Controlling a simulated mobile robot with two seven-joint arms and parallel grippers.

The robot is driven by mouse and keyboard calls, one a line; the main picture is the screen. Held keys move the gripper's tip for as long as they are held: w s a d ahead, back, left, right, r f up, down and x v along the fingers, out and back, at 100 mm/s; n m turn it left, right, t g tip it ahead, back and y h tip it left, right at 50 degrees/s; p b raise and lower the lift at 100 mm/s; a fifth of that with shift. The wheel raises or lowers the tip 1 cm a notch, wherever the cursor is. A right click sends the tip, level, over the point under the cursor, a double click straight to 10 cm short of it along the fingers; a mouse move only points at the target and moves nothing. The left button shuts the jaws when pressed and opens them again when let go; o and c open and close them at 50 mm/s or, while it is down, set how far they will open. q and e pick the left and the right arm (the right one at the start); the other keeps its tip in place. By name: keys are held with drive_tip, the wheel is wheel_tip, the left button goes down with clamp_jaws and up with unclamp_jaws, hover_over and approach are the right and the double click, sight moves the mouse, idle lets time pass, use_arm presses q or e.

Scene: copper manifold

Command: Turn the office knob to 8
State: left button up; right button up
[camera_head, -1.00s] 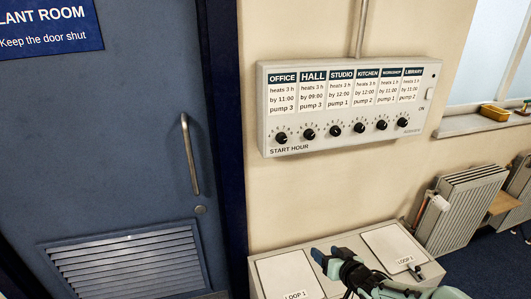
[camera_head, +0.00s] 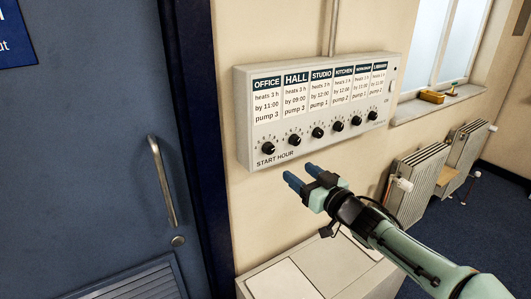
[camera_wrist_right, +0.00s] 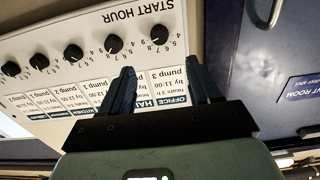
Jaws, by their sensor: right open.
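The office knob (camera_head: 268,148) is a black dial at the left end of a row of knobs on the white control panel (camera_head: 243,128). The OFFICE label (camera_head: 267,95) above it reads "heats 3 h by 11:00 pump 3". In the right wrist view the office knob (camera_wrist_right: 158,34) shows upside down, beyond the fingertips; its exact pointer setting is too small to read. My right gripper (camera_head: 298,176) is open and empty, below and a little right of the office knob, apart from the panel. It also shows in the right wrist view (camera_wrist_right: 158,72). My left gripper is not in view.
Several more knobs, among them the hall knob (camera_head: 295,140), sit close to the right on the panel. A blue door (camera_head: 90,130) with a handle (camera_head: 163,180) stands at left. A pale box (camera_head: 320,270) is below the panel; radiators (camera_head: 420,180) stand at right.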

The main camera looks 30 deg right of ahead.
sight(271, 150)
drive_tip(key=w, duration=0.4)
drive_tip(key=w+p, duration=0.1)
drive_tip(key=w, duration=0.3)
drive_tip(key=w+a+p, duration=0.1)
drive_tip(key=w, duration=0.3)
drive_tip(key=shift+w, duration=0.4)
drive_tip(key=shift+d, duration=0.1)
drive_tip(key=c, duration=1)
